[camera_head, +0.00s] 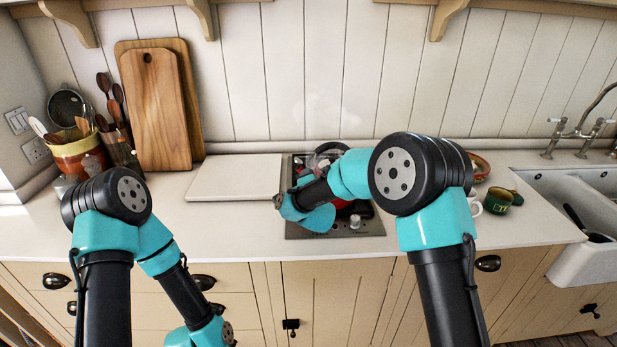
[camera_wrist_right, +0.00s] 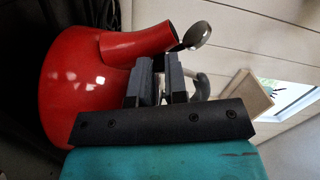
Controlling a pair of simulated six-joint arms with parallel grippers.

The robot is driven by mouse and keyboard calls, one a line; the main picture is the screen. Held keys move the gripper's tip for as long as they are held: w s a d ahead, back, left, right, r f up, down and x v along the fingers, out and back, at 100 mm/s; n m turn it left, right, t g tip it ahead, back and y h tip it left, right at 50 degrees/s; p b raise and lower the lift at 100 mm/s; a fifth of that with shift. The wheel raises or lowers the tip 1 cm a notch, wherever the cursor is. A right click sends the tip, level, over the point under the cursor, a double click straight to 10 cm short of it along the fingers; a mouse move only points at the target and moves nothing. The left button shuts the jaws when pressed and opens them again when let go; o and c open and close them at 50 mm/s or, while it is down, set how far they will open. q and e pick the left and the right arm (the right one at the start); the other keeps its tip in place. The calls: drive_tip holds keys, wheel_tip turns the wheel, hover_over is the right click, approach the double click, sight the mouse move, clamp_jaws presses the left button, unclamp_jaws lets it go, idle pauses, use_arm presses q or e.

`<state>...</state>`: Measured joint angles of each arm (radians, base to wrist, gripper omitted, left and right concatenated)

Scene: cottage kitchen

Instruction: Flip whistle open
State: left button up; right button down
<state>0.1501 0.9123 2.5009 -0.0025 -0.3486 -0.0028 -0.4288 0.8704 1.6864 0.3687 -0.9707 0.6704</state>
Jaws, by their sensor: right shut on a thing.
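The red kettle (camera_wrist_right: 90,75) fills the left of the right wrist view. Its spout (camera_wrist_right: 150,40) points up and right. The round silver whistle cap (camera_wrist_right: 197,36) stands tilted at the spout's mouth, and its face is apart from the opening. My right gripper (camera_wrist_right: 160,68) is below the spout, with its fingers close together on the kettle's grey handle (camera_wrist_right: 201,87). The exact part between the fingers is hidden. In the head view my right arm covers most of the kettle (camera_head: 344,204) on the hob. My left gripper is out of view.
A green mug (camera_head: 498,200) and the sink (camera_head: 570,190) are at right. Faint steam rises above the hob.

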idle(0.4)
drive_tip(key=c, duration=1.4)
unclamp_jaws()
drive_tip(key=shift+s, duration=0.15)
drive_tip(key=s, duration=0.5)
drive_tip(key=s+d, duration=0.1)
drive_tip(key=s, duration=0.5)
drive_tip(key=s+d, duration=0.1)
drive_tip(key=s, duration=0.5)
drive_tip(key=shift+d, duration=0.1)
